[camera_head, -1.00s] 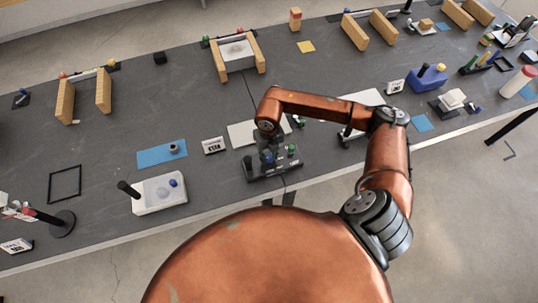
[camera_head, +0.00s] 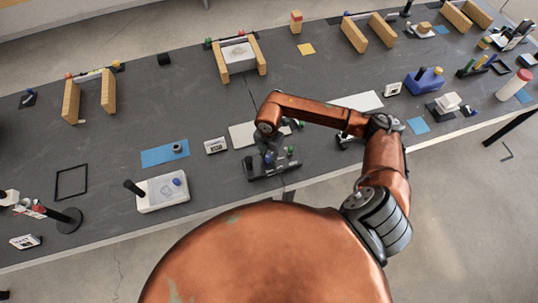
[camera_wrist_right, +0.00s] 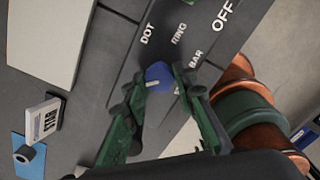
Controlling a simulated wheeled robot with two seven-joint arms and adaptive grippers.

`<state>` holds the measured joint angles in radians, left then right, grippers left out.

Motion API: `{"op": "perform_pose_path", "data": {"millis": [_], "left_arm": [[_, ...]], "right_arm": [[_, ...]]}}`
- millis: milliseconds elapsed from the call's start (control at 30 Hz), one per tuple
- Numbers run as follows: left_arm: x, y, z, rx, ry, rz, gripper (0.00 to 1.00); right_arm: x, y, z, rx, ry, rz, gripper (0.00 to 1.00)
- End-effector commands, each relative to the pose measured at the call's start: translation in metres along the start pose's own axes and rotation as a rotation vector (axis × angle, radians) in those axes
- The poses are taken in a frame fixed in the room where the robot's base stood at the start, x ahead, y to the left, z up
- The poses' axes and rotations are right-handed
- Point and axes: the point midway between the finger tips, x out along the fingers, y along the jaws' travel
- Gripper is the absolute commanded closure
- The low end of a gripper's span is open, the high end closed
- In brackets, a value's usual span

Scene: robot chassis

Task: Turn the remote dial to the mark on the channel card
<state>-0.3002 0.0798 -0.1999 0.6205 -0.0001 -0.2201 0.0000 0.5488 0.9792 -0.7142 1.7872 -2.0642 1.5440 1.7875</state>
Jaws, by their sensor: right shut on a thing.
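The remote (camera_head: 285,170) is a dark panel near the table's front edge; in the wrist view its face (camera_wrist_right: 215,55) carries the words DOT, RING, BAR and OFF. Its blue dial (camera_wrist_right: 159,74) has a short white pointer line and sits close to those words. My right gripper (camera_wrist_right: 157,82) reaches down over the panel, its green fingers shut on the dial from both sides; it shows small in the head view (camera_head: 268,148). The channel card (camera_head: 216,146) stands left of the remote; its print is too small to read. My left gripper is not visible.
A blue mat (camera_head: 160,155) with a small grey ring (camera_head: 177,148) lies left of the card. A white box with a black handle (camera_head: 162,191) stands at the front. A pale plate (camera_head: 241,134) lies behind the remote. Wooden block stands (camera_head: 239,60) line the back.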

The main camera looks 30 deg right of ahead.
Motion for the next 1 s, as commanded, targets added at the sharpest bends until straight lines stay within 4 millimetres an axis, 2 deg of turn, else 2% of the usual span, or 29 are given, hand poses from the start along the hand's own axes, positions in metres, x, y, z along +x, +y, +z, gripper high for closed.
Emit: {"op": "perform_pose_path", "data": {"millis": [600, 1000], "left_arm": [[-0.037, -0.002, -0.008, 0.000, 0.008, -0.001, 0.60], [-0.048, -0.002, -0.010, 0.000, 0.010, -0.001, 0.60]], "right_arm": [[-0.002, -0.001, 0.000, 0.543, 0.000, -0.001, 0.99], [-0.001, -0.001, 0.000, 0.717, -0.001, -0.002, 0.99]]}}
